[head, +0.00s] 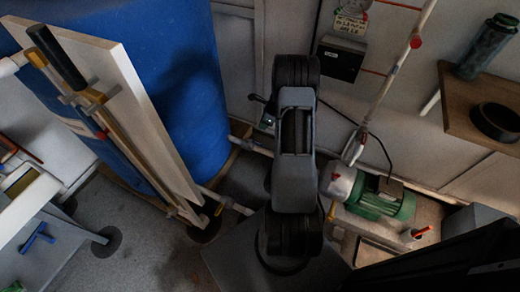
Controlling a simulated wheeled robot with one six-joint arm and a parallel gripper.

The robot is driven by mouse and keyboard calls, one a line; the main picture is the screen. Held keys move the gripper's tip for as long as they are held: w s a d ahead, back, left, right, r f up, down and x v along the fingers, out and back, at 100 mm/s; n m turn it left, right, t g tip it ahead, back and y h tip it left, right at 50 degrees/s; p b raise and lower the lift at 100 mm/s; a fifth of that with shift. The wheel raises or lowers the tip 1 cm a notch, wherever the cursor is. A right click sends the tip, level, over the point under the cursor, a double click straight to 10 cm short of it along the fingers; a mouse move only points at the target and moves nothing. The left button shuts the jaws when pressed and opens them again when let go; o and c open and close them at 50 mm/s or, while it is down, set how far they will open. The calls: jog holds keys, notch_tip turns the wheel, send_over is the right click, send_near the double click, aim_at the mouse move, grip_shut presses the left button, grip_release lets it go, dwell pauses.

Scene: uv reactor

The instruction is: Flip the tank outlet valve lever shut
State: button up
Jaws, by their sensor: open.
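The blue tank (180,75) stands at the upper left behind a leaning board. A white pipe (250,146) leaves its lower right side and runs behind my arm. Another pipe with a small yellow-orange fitting (219,209) sits low in front of the tank. I cannot tell which fitting is the outlet valve or how its lever stands. My gripper (262,110) shows only in part at the left edge of my arm, above and apart from the pipe. It is open, and no held thing shows. My arm hides much of it.
A green pump (380,198) stands on the right, with a white pipe (398,75) rising above it. A wooden shelf (460,108) with a bottle and a dark ring is at the upper right. A pale bench (28,215) is at the left.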

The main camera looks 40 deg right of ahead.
jog(key=m+b, duration=0.1)
jog(key=m, duration=0.1)
send_near(259, 143)
jog(key=b+x, duration=0.4)
jog(key=x, duration=0.4)
jog(key=shift+a+f+b, duration=0.1)
jog(key=shift+a+b, duration=0.05)
jog(key=shift+b, duration=0.25)
jog(key=shift+c, duration=0.5)
grip_shut()
